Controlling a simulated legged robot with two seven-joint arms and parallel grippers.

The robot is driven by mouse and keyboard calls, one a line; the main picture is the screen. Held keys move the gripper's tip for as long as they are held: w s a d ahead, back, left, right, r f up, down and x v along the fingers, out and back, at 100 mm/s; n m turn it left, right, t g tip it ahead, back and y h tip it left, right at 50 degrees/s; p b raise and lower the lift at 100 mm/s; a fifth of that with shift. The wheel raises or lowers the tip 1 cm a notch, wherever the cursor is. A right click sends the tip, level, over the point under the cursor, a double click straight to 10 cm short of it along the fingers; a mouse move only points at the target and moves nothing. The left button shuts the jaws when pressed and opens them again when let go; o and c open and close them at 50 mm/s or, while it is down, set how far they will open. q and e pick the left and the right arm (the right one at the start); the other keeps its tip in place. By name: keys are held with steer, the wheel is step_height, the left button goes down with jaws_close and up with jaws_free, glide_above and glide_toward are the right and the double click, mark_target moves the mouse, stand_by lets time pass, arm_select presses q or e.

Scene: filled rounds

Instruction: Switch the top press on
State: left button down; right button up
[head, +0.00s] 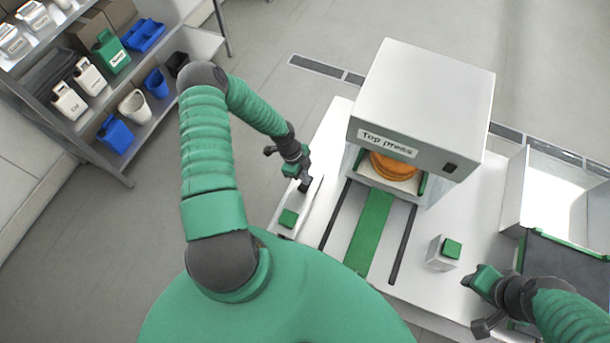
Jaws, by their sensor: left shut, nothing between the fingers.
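The top press (425,95) is a large pale grey box on the white table, with a "Top press" label on its front. A small dark switch (450,167) sits at the lower right of that front face; its setting is too small to tell. An orange round thing (393,166) lies in the opening under the press. My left gripper (304,186) is shut and empty, left of the press and over the table's left side, apart from the switch. My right gripper (473,281) is at the lower right, below the switch; its fingers do not show clearly.
A green strip (371,232) between dark rails runs forward from the press. A small box with a green top (443,252) stands near my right gripper. A green pad (288,218) lies at the left edge. An open metal bin (512,190) is at right; shelves stand far left.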

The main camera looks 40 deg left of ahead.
arm_select(q)
steer(key=shift+r, duration=0.1)
steer(key=shift+a+r, duration=0.2)
steer(key=shift+r, duration=0.1)
steer(key=b+v, duration=0.2)
steer(key=v, duration=1.4)
steer(key=shift+b, duration=0.35)
